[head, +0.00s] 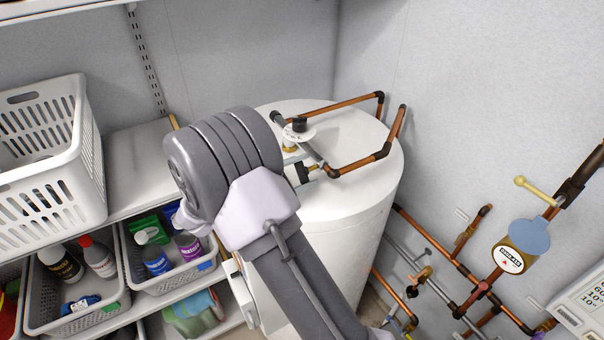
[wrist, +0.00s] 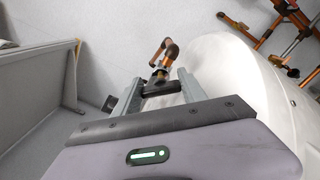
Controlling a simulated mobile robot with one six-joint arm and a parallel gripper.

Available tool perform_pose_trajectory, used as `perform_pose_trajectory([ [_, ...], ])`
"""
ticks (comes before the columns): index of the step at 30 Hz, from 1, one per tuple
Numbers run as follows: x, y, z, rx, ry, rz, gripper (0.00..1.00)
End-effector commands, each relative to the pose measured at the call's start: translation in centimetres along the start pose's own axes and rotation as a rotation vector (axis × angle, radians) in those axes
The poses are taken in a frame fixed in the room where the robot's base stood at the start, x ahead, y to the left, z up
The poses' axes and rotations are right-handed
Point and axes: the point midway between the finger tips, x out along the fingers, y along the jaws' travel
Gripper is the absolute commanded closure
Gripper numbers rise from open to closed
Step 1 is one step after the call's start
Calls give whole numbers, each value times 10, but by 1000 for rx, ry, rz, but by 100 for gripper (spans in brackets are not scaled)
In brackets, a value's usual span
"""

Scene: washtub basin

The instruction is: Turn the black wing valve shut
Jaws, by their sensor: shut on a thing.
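The black wing valve (head: 302,173) sits on a brass fitting at the end of a copper pipe, on top of the white water heater. Most of it is hidden by my arm and gripper in the head view. In the wrist view its black handle (wrist: 161,88) is a short bar lying crosswise between my two grey fingers, with brass and copper behind it. My gripper (wrist: 160,91) is shut on this handle, one finger at each end.
The white water heater (head: 350,215) stands below my gripper. Copper pipe (head: 358,163) bends across its top, close to my fingers. Shelves with a white basket (head: 85,165) and bins of bottles are at left. More pipes and a gauge (head: 509,259) are on the right wall.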

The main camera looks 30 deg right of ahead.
Motion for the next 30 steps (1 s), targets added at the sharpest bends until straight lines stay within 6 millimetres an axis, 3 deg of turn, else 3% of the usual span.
perform_pose_trajectory([
  [15,0,-4,-2,460,1,0,91],
  [30,0,-4,-2,703,0,0,91],
])
